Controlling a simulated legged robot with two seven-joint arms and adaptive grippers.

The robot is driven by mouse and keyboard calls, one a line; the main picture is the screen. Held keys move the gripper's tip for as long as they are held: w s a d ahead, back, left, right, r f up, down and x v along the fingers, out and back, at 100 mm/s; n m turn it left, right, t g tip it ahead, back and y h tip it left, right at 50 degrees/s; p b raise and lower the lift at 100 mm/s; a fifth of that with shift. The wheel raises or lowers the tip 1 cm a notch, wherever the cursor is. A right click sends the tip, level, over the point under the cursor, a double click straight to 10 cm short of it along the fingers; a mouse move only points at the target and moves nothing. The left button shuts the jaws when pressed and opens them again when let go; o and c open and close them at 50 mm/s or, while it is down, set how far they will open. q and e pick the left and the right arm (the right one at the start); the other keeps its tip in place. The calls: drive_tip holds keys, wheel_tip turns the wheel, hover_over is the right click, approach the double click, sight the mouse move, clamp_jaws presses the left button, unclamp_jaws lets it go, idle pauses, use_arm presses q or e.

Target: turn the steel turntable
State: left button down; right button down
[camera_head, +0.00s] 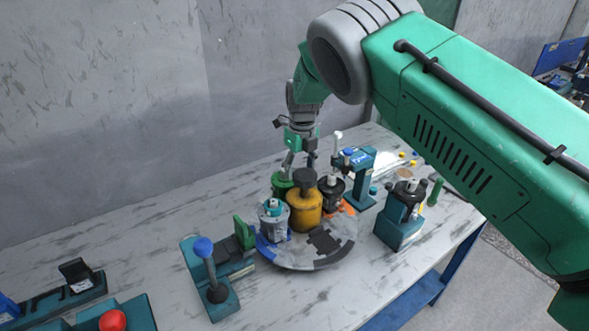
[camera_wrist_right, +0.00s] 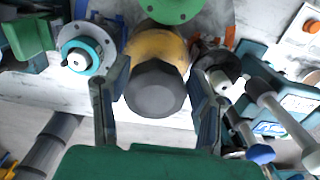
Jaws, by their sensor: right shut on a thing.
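The steel turntable (camera_head: 287,257) is a round grey disc with dark markings on the table. It carries a yellow cylinder with a black cap (camera_head: 304,211), a grey-and-teal motor part (camera_head: 273,222), a black part (camera_head: 329,196) and a green part (camera_head: 281,184). My right gripper (camera_head: 300,161) reaches down at the far side of the turntable. Exact finger contact is hard to see. My left gripper is not in view.
A teal fixture with a blue-knobbed lever (camera_head: 204,250) stands left of the turntable. Teal presses (camera_head: 357,180) and (camera_head: 402,218) stand at its right. A red button box (camera_head: 113,320) is at lower left. The table's front middle is clear.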

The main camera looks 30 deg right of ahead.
sight(308, 174)
drive_tip(key=shift+s+d+f+g, duration=0.15)
drive_tip(key=shift+s+f+g, duration=0.05)
drive_tip(key=shift+s+f, duration=0.25)
drive_tip(key=shift+s+d+f+g, duration=0.2)
drive_tip(key=shift+s+f, duration=0.1)
drive_tip(key=shift+s, duration=0.25)
drive_tip(key=c, duration=0.5)
unclamp_jaws()
drive_tip(key=shift+s+r, duration=0.15)
drive_tip(key=shift+s, duration=0.1)
drive_tip(key=shift+c, duration=0.2)
drive_tip(key=shift+s+d+r, duration=0.15)
drive_tip(key=shift+s+r, duration=0.35)
drive_tip(key=shift+s, duration=0.05)
drive_tip(key=shift+w, duration=0.35)
drive_tip(key=shift+w+r, duration=0.2)
drive_tip(key=shift+w, duration=0.05)
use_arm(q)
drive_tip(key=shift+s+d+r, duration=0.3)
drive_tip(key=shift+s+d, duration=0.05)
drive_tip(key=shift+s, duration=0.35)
use_arm(e)
wheel_tip(308, 174, up, 12)
drive_tip(key=s, duration=0.1)
drive_tip(key=shift+s+d+f, duration=0.15)
drive_tip(key=shift+f, duration=0.05)
